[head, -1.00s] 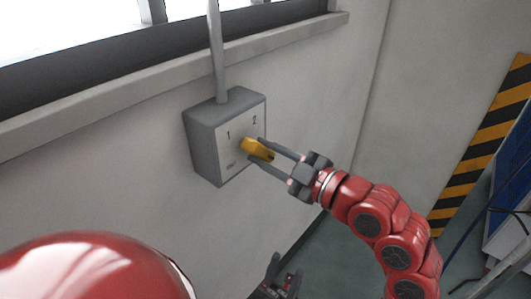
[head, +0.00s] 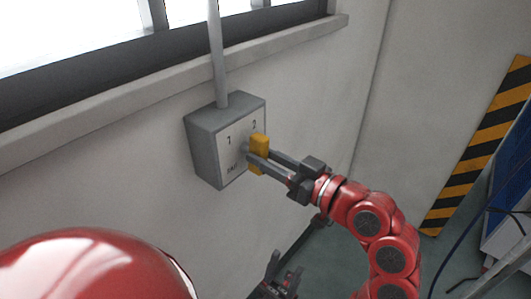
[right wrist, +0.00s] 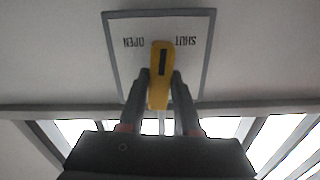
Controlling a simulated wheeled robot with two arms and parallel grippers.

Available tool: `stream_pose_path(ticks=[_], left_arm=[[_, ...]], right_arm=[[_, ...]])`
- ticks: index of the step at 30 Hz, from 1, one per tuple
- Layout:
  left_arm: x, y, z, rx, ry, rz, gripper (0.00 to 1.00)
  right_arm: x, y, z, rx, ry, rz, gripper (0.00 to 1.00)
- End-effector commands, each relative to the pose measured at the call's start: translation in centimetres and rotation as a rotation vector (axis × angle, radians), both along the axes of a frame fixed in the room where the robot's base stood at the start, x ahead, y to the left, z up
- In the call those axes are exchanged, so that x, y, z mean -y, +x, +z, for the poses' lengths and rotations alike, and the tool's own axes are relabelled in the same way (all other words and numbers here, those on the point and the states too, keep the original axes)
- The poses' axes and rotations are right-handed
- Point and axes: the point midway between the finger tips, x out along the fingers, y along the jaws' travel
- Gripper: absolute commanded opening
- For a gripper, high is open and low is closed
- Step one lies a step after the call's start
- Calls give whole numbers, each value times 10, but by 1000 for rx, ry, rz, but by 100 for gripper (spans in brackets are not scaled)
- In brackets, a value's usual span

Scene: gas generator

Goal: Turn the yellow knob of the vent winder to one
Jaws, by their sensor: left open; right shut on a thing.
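The vent winder's grey box (head: 205,143) is fixed to the wall, with the marks 1 and 2 on its pale face and small lettering below. Its yellow knob (head: 260,141) stands near upright below the 2. My right gripper (head: 259,161) is shut on the knob, reaching in from the right. In the right wrist view the yellow knob (right wrist: 160,88) lies between the two fingers (right wrist: 161,78), with a dark stripe on it; upside-down OPEN and SHUT show on the face. My left gripper (head: 276,280) is open and empty, low in the head view.
A grey pipe (head: 217,55) runs up from the box past the window ledge (head: 130,87). A black-and-yellow striped panel (head: 485,150) and a blue-and-white unit (head: 510,210) stand at the right. The wall around the box is clear.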

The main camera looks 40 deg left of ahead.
Motion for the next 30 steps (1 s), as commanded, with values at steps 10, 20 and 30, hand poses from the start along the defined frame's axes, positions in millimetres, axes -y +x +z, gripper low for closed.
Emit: stream_pose_path(ticks=[10,20,30], left_arm=[[0,0,22,0,0,0,50],[0,0,39,0,0,0,50],[0,0,45,0,0,0,50]], right_arm=[[0,0,2,-323,22,0,0],[0,0,0,-553,39,-1,0],[0,0,-1,-655,49,-1,0]])
